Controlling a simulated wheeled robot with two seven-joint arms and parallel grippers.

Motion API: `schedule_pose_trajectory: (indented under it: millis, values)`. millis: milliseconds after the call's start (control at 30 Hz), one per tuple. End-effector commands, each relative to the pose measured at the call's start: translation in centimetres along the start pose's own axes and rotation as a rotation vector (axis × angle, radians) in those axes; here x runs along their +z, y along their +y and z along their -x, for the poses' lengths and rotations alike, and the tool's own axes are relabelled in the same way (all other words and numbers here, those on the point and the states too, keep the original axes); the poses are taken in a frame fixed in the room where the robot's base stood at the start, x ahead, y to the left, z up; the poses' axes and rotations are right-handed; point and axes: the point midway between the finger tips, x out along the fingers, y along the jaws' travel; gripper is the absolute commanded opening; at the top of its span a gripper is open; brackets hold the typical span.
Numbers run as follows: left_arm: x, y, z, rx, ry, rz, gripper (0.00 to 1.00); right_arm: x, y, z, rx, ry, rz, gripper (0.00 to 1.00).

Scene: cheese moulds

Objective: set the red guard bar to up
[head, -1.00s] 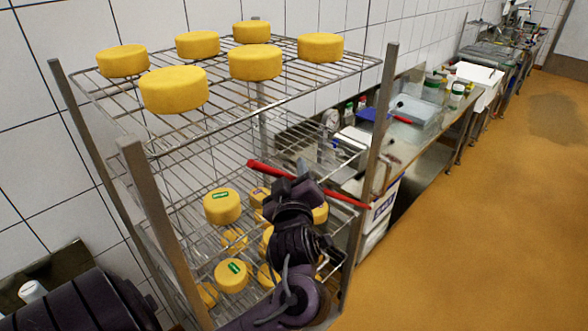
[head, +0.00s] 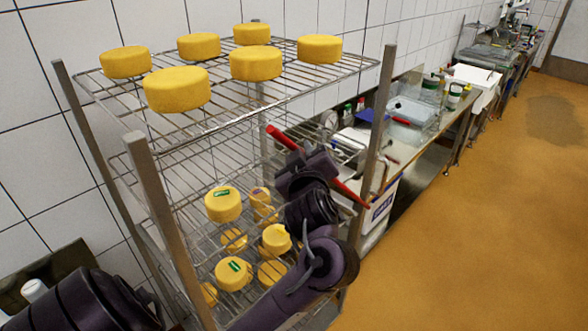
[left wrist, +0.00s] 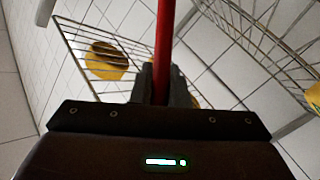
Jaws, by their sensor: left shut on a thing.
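The red guard bar (head: 348,192) slants across the front of the wire rack, its left end higher than its right end. Its right end is by the rack's right front post (head: 376,140). My left gripper (head: 300,156) is shut on the bar, and hides its middle in the head view. In the left wrist view the red bar (left wrist: 165,45) runs up from between the two fingers of my left gripper (left wrist: 163,85). My right gripper is not in view.
The rack's top shelf (head: 215,100) holds several yellow cheeses (head: 176,90). More cheeses, some with green labels (head: 223,204), sit on lower shelves behind my arm. A cluttered counter (head: 425,140) runs along the wall. The orange floor (head: 480,240) at right is clear.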

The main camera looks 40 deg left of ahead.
Motion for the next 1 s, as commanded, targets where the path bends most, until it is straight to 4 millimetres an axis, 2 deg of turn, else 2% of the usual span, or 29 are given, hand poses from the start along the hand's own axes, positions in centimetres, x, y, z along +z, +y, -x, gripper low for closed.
schedule_pose_trajectory:
  millis: [433,1000]
  values:
    - [-1.4,6.7,-4.3,-0.067,-0.093,-0.107,0.0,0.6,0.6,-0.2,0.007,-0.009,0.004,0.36]
    - [-1.8,15.1,-10.4,-0.15,-0.212,-0.252,0.0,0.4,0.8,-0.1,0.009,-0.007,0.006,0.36]
